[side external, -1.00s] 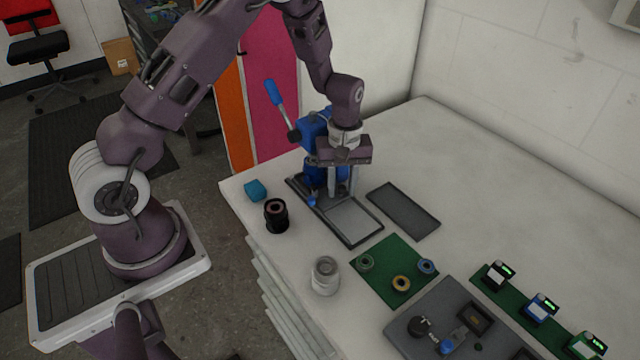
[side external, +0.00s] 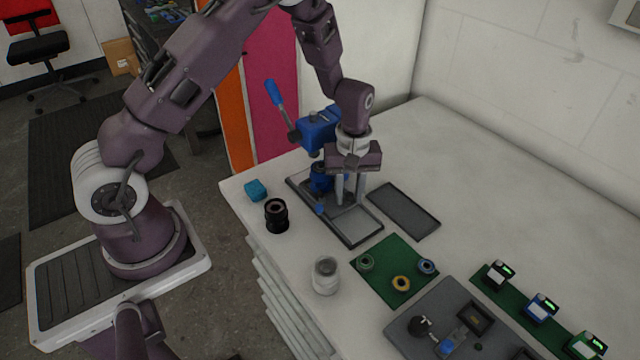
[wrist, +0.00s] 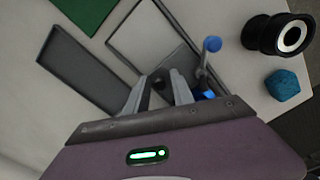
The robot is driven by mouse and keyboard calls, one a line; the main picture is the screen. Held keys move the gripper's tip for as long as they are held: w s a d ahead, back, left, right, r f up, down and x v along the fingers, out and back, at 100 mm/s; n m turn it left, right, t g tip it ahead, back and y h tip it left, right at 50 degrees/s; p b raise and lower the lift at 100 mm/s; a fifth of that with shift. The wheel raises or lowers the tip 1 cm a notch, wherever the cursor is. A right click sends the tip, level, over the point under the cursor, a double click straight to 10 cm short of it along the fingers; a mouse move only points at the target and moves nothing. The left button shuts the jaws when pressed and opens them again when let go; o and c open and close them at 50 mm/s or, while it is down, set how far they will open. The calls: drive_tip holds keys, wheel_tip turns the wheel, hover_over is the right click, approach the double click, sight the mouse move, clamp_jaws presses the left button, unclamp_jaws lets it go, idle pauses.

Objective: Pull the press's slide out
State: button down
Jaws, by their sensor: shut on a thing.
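The blue press (side external: 318,131) stands on a grey framed base at the back of the bench, its blue-handled lever raised to the left. My gripper (side external: 349,203) is in front of the press body, pointing down over the base. In the wrist view its fingers (wrist: 158,77) are closed about a small dark knob (wrist: 160,83), partly hidden by the fingers. The knob seems to belong to the press's slide (wrist: 181,65), a dark grey plate inside the base frame. A paler bare bed (wrist: 143,36) shows ahead of the plate. A blue-tipped lever (wrist: 212,44) stands beside it.
A dark grey flat tray (side external: 404,210) lies right of the base. A black cylinder (side external: 277,216) and a teal block (side external: 256,190) sit to its left. The bench's back right is clear.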

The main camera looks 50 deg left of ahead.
drive_tip(key=shift+d+f, duration=0.15)
drive_tip(key=shift+d, duration=3.5)
drive_tip(key=c, duration=1.5)
unclamp_jaws()
drive_tip(key=shift+r, duration=4.15)
wheel_tip(320, 180, up, 8)
drive_tip(key=m+t, duration=0.1)
drive_tip(key=m, duration=0.1)
hover_over(369, 226)
drive_tip(key=s, duration=0.3)
drive_tip(key=s+a+r+m+t+h, duration=0.15)
drive_tip(key=s+r+m, duration=0.25)
drive_tip(key=s+r, duration=0.5)
drive_tip(key=s+a+r+m+t, duration=0.1)
drive_tip(key=s+m, duration=0.1)
drive_tip(key=s, duration=0.2)
drive_tip(key=s+a+r+m+t+y, duration=0.1)
drive_tip(key=s+m, duration=0.1)
drive_tip(key=s, duration=0.3)
drive_tip(key=s+r+m+t, duration=0.1)
drive_tip(key=s+m, duration=0.1)
drive_tip(key=s, duration=0.2)
drive_tip(key=shift+s+a+r+y, duration=0.2)
drive_tip(key=shift+a+y, duration=0.05)
drive_tip(key=shift+a, duration=0.15)
